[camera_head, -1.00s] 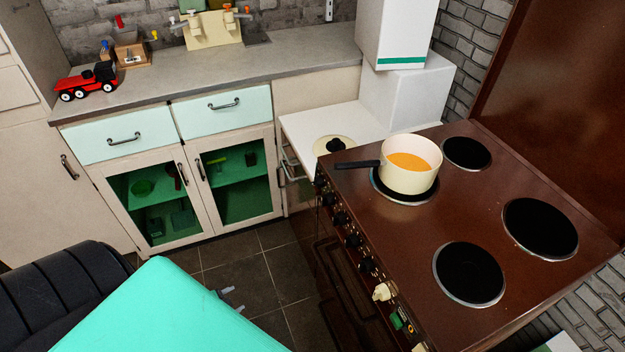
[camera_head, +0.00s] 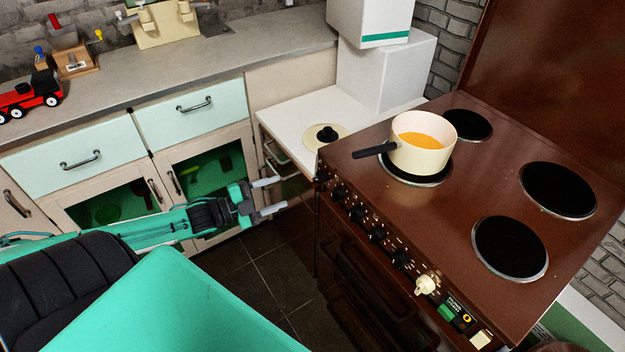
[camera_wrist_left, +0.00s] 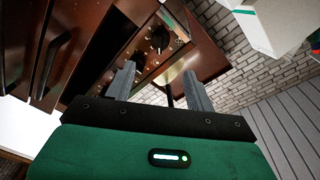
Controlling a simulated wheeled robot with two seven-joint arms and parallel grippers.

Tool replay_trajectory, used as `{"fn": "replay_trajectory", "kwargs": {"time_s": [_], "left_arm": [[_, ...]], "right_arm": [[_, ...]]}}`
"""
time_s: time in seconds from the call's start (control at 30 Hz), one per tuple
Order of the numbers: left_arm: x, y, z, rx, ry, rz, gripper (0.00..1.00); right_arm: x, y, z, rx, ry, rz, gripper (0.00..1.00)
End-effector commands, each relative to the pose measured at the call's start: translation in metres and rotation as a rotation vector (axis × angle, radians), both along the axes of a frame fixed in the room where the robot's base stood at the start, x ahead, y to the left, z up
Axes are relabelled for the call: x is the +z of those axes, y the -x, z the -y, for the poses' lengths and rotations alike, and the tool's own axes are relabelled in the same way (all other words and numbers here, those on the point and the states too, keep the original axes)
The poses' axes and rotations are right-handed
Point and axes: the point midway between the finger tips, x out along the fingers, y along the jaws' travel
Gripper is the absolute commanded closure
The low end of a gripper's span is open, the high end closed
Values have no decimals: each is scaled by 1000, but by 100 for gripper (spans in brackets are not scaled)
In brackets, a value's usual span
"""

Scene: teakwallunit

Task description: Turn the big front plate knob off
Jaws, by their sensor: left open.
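The brown stove (camera_head: 462,200) has a row of black knobs along its front panel, one of them mid-row (camera_head: 377,234), and a cream knob (camera_head: 425,285) towards the near end. I cannot tell which knob serves the big front plate. A cream pot (camera_head: 423,158) with orange contents sits on one front plate; the other front plate (camera_head: 510,248) is bare. My left gripper (camera_head: 272,195) is open and empty, left of the stove front and apart from the knobs. In the left wrist view, a black knob (camera_wrist_left: 159,38) shows beyond the open fingers (camera_wrist_left: 160,80). My right gripper is out of view.
A white shelf (camera_head: 300,112) with a lid (camera_head: 325,134) stands left of the stove, with white boxes (camera_head: 385,70) behind. Mint drawers (camera_head: 200,108) and glass-door cabinets lie behind my left arm. Dark floor (camera_head: 265,275) is open before the stove.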

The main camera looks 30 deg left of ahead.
Motion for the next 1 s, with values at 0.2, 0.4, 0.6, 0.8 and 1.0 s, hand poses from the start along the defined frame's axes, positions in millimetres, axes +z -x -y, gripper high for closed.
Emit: {"fn": "replay_trajectory", "kwargs": {"time_s": [0.2,0.4,0.6,0.8,1.0], "left_arm": [[0,-24,13,1,1,1,45],[0,-44,24,2,1,1,45],[0,-64,36,2,1,0,45],[0,-84,47,2,1,0,45],[0,-96,54,2,1,-1,45]], "right_arm": [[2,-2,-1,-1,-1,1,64],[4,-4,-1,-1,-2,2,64],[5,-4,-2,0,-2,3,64],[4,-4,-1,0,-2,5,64],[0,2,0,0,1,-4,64]]}}
